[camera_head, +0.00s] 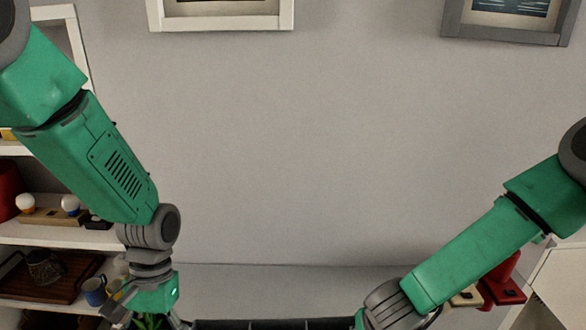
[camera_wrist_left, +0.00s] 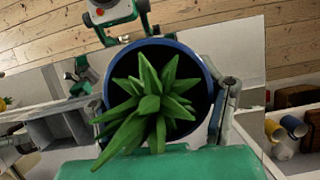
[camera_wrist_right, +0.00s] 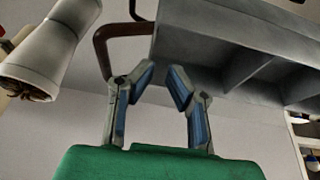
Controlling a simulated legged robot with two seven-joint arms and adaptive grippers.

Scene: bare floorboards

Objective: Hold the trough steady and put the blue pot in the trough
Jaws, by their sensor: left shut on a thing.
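The blue pot (camera_wrist_left: 207,62) holds a spiky green succulent (camera_wrist_left: 150,105). My left gripper (camera_wrist_left: 160,100) is shut on this pot, one finger on each side. In the head view only some green leaves (camera_head: 150,322) show at the bottom edge. The grey trough (camera_head: 270,324) shows as a dark compartmented strip at the bottom of the head view. It also shows in the left wrist view (camera_wrist_left: 42,134), left of the pot. In the right wrist view the trough (camera_wrist_right: 215,50) and its brown handle (camera_wrist_right: 103,42) lie just beyond my right gripper (camera_wrist_right: 161,70), whose fingers are apart with nothing visibly between them.
A shelf (camera_head: 60,237) at the left holds bulbs, a tray and a blue mug (camera_head: 94,291). Red and cream items (camera_head: 500,290) stand at the right behind my right arm. A white cylinder (camera_wrist_right: 48,50) is left of the handle in the right wrist view.

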